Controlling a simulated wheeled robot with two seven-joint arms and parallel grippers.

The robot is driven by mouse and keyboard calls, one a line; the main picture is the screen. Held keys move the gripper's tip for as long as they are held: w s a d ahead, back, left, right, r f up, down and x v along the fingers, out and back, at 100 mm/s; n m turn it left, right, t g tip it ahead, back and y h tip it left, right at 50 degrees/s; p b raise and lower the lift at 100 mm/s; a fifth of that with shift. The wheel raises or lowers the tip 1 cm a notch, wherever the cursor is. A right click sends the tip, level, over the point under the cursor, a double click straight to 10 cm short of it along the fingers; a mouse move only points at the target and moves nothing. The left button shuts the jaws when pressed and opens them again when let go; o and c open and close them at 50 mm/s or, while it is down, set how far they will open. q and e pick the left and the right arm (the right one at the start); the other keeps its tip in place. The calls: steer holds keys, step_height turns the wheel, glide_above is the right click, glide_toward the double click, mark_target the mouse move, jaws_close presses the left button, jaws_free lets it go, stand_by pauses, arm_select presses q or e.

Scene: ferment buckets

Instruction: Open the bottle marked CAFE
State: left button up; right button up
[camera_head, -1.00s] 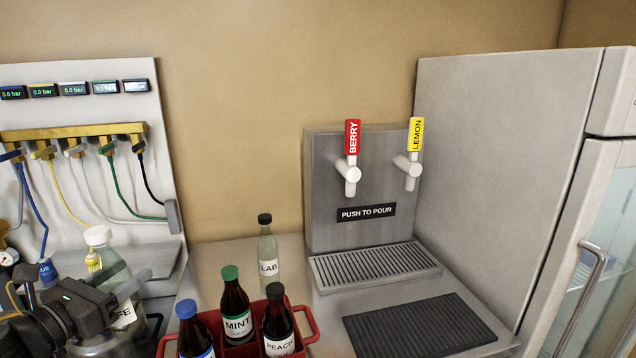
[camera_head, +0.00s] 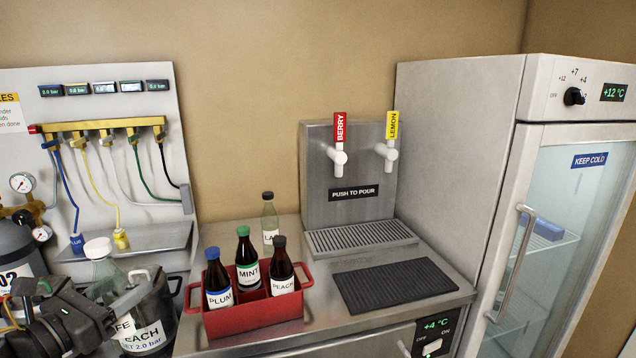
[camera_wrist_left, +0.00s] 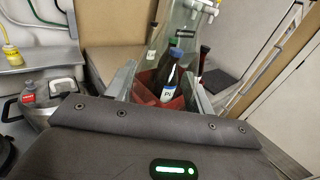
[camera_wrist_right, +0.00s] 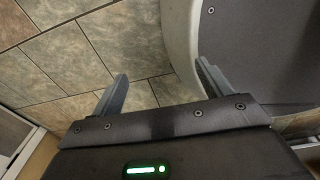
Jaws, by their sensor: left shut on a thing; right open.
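The CAFE bottle is a clear bottle (camera_head: 108,272) with a white cap (camera_head: 97,247), at the lower left of the head view. In the left wrist view, clear glass (camera_wrist_left: 180,22) stands between the left fingers (camera_wrist_left: 163,88); the cap is out of that view. My right gripper (camera_wrist_right: 160,76) is open and empty above the tiled floor, and does not show in the head view.
A tap unit (camera_head: 345,205), dark mat (camera_head: 405,286) and fridge (camera_head: 455,150) lie right.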

mark_target(137, 310)
arm_select(q)
steer(key=shift+m+g+h, duration=0.3)
steer(key=shift+m+h, duration=0.1)
steer(key=shift+h, duration=0.2)
steer(key=d+f, duration=0.2)
steer(key=f, duration=0.1)
steer(key=shift+d+f, duration=0.3)
steer(key=shift+d, duration=0.1)
steer(key=s+d+f, duration=0.5)
steer(key=d+f, duration=0.3)
steer(key=f, duration=0.4)
arm_select(e)
steer(key=shift+w+a, duration=0.15)
steer(key=shift+w, duration=0.4)
arm_select(q)
steer(key=shift+d+h, duration=0.1)
steer(key=shift+h, duration=0.2)
